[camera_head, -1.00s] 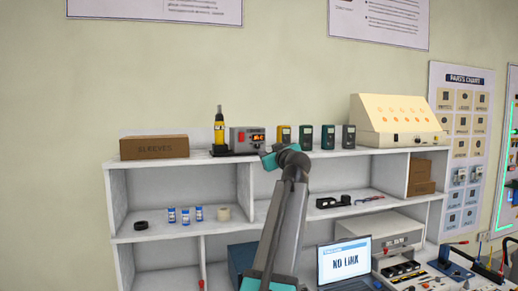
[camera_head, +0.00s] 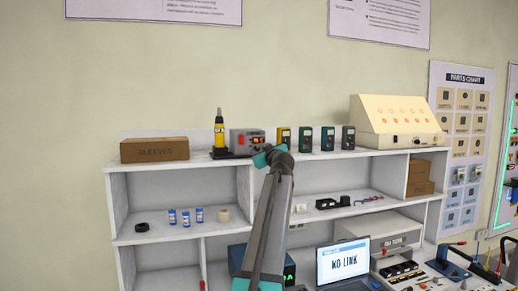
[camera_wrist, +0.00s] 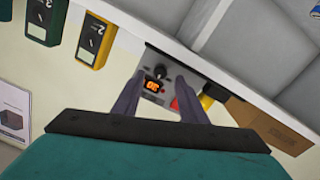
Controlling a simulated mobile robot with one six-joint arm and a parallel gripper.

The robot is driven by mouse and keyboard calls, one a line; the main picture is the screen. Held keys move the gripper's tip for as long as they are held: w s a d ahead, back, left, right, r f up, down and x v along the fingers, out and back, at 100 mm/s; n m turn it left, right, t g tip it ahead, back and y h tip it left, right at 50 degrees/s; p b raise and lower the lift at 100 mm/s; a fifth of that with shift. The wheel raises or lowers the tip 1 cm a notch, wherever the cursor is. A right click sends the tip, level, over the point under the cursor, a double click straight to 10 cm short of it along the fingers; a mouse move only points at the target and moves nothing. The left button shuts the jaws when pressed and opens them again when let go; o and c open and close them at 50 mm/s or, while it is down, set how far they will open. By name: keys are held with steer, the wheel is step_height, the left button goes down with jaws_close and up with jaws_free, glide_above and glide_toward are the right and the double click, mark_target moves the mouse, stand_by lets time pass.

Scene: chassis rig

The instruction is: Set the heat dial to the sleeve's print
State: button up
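The grey heat station (camera_head: 247,140) stands on the top shelf, with a lit red display and a red switch. In the wrist view the station (camera_wrist: 147,96) appears rotated, its digits too small to read surely. Its dark round dial (camera_wrist: 163,71) is above the display there. My gripper (camera_wrist: 159,79) is open and empty, its two dark fingers on either side of the station's face and apart from the dial. In the head view my arm hides the fingers. A brown box marked SLEEVES (camera_head: 154,150) sits at the shelf's left; no sleeve print is readable.
A yellow heat tool (camera_head: 219,132) stands left of the station. Blue-labelled vials (camera_head: 185,217) are on the middle shelf. A laptop (camera_head: 343,259) reads NO LINK below.

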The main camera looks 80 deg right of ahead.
mark_target(257, 149)
steer(key=shift+p+x, duration=0.35)
steer(key=shift+x, duration=1.15)
jaws_close()
